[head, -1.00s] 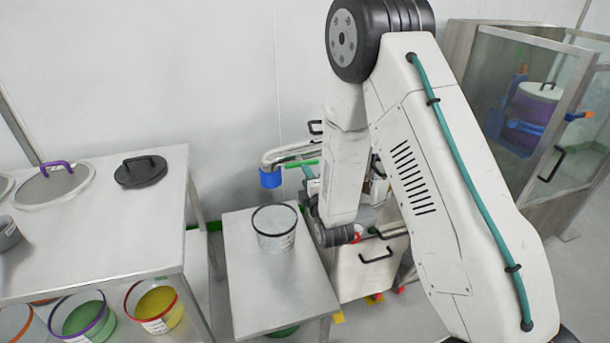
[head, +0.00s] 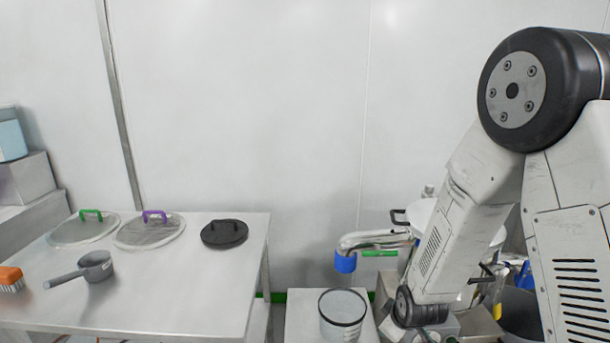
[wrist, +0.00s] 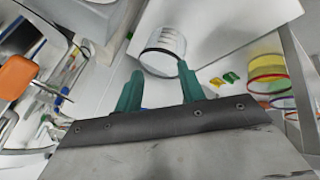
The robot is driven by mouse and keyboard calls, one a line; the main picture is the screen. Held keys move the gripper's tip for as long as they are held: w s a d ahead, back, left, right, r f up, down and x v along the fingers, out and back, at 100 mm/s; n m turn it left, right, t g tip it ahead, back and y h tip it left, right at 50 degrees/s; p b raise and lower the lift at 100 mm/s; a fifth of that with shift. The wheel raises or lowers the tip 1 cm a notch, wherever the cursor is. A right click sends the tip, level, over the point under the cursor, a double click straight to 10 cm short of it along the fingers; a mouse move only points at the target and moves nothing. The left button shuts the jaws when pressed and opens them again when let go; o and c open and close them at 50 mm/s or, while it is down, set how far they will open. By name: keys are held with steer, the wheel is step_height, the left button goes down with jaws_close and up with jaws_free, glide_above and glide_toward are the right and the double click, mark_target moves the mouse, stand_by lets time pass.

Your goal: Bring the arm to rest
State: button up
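My gripper (wrist: 158,72) shows in the wrist view as two teal fingers standing apart with nothing between them. In the head view my gripper is hidden, and my white arm is bent on the right side, reaching down behind the small stand. In the wrist view a clear bucket with a dark rim (wrist: 163,52) lies just beyond the fingertips, apart from them as far as I can tell. The same bucket (head: 342,318) stands upright on the small stand in the head view.
A steel table (head: 190,290) at left holds two clear lids, a black lid (head: 224,233), a grey scoop (head: 95,266) and an orange brush (head: 11,278). A bent pipe with a blue end (head: 345,262) projects near my arm. The wall above is clear.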

steer(key=s+d+r+m+g, duration=0.2)
steer(key=s+r+m, duration=0.2)
steer(key=s+r, duration=1.1)
steer(key=s+d+r+m+g, duration=0.2)
steer(key=s+r+m, duration=0.3)
steer(key=s+r, duration=1)
steer(key=shift+s+d+g, duration=0.3)
steer(key=shift+d+g, duration=0.05)
steer(key=shift+g, duration=0.05)
steer(key=shift+d+r, duration=0.1)
steer(key=shift+d, duration=0.05)
